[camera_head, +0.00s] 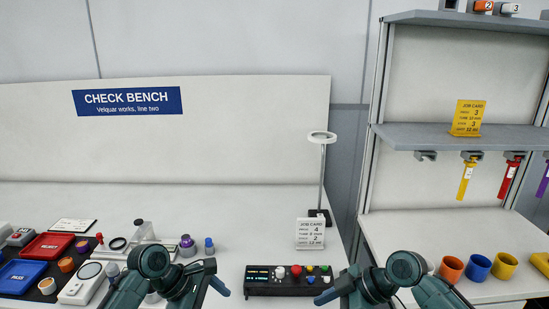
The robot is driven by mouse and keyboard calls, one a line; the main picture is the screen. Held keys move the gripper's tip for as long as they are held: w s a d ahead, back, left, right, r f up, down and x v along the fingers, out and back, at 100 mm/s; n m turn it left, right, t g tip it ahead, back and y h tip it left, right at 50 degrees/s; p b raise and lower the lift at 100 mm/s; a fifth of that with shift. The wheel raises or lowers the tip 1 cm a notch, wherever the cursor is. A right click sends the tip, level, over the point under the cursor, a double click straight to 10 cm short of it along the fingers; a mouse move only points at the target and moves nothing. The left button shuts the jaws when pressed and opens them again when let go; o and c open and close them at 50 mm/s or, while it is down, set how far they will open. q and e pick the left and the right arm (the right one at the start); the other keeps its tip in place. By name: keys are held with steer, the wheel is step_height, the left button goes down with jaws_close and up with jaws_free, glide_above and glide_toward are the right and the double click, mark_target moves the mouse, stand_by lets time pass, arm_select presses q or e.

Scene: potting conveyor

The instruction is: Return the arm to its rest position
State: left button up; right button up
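My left arm rises from the bottom edge left of the middle, and its gripper (221,287) hangs over the front of the bench. My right arm comes in from the bottom right of the middle, and its gripper (326,297) points inward, just in front of the black control box (284,292). Both grippers are small and seen partly behind my arm links, so their finger gaps do not show. I see nothing held in either one.
A red tray (48,246), a blue tray (22,277) and small parts lie at the left. A ring lamp (322,138) and job card (310,234) stand behind the box. Coloured cups (478,267) sit right.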

arm_select(q)
steer(key=s+f+m+t+y, duration=0.2)
steer(key=s+f+m+t, duration=0.35)
steer(key=f, duration=0.75)
arm_select(e)
steer(key=s+f+m+t+h, duration=0.2)
steer(key=s+f+m+t, duration=0.35)
steer(key=f, duration=0.75)
arm_select(q)
steer(key=s+a+f+m+t+y, duration=0.1)
steer(key=s+a+m+t+y, duration=0.1)
steer(key=s+m, duration=1.1)
steer(key=shift+s+a+f+m+t, duration=0.3)
steer(key=shift+s+a+m+t, duration=0.1)
steer(key=shift+t, duration=0.25)
arm_select(e)
steer(key=s+d+f+m+t+h, duration=0.1)
steer(key=s+d+f+m+h, duration=0.1)
steer(key=s, duration=0.4)
steer(key=s+d+f+m+t+h, duration=0.1)
steer(key=s+d+f+m+h, duration=0.1)
steer(key=s+m, duration=0.3)
steer(key=shift+s+d+t, duration=0.35)
steer(key=shift+s+d, duration=0.3)
steer(key=shift+s, duration=0.3)
steer(key=shift+m, duration=0.25)
